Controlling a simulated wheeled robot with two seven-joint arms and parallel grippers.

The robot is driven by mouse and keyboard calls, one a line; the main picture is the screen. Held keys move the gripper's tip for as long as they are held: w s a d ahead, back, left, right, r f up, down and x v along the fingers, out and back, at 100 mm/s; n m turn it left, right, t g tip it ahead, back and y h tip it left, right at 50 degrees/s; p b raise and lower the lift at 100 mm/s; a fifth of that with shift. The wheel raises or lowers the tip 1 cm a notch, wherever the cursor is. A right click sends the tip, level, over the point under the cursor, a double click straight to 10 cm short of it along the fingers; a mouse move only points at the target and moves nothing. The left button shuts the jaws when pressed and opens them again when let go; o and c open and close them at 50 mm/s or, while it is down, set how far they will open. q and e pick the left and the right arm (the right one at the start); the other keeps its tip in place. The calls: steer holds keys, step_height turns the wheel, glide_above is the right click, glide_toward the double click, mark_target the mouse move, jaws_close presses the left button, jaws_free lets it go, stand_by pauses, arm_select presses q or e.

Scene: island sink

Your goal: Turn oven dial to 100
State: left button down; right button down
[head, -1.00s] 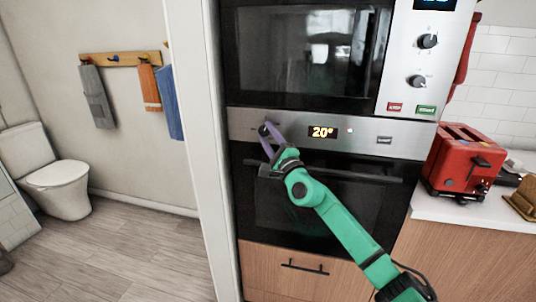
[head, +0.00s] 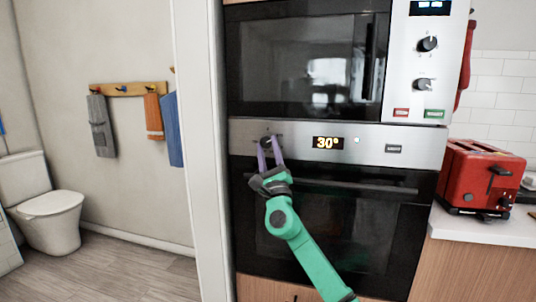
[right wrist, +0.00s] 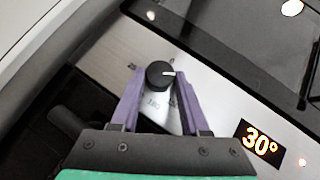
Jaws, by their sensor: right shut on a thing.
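The oven dial (head: 267,140) is a small black round knob on the left of the oven's silver control panel (head: 365,133). In the right wrist view the dial (right wrist: 158,76) has a white pointer mark facing right. The oven display (head: 328,142) reads 30° in yellow; it also shows in the right wrist view (right wrist: 260,141). My right gripper (head: 271,148), with purple fingers, is shut on the dial, one finger on each side. The fingers and wrist hide part of the panel scale. My left gripper is out of view.
The black oven door with its long handle (head: 350,186) lies just below my right gripper. A microwave (head: 305,65) with its own dials (head: 428,44) is above. A red toaster (head: 480,177) stands on the counter at right. The wall edge (head: 203,150) is close at left.

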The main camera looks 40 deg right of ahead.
steer(key=shift+f, duration=0.1)
steer(key=shift+c, duration=1.9)
jaws_free()
arm_select(q)
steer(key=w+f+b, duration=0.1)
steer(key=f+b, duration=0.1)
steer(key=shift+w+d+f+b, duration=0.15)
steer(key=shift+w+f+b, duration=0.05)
steer(key=shift+b, duration=0.2)
arm_select(e)
steer(key=v, duration=1.4)
steer(key=shift+s, duration=0.25)
steer(key=shift+a+f, duration=0.1)
steer(key=shift+f, duration=0.05)
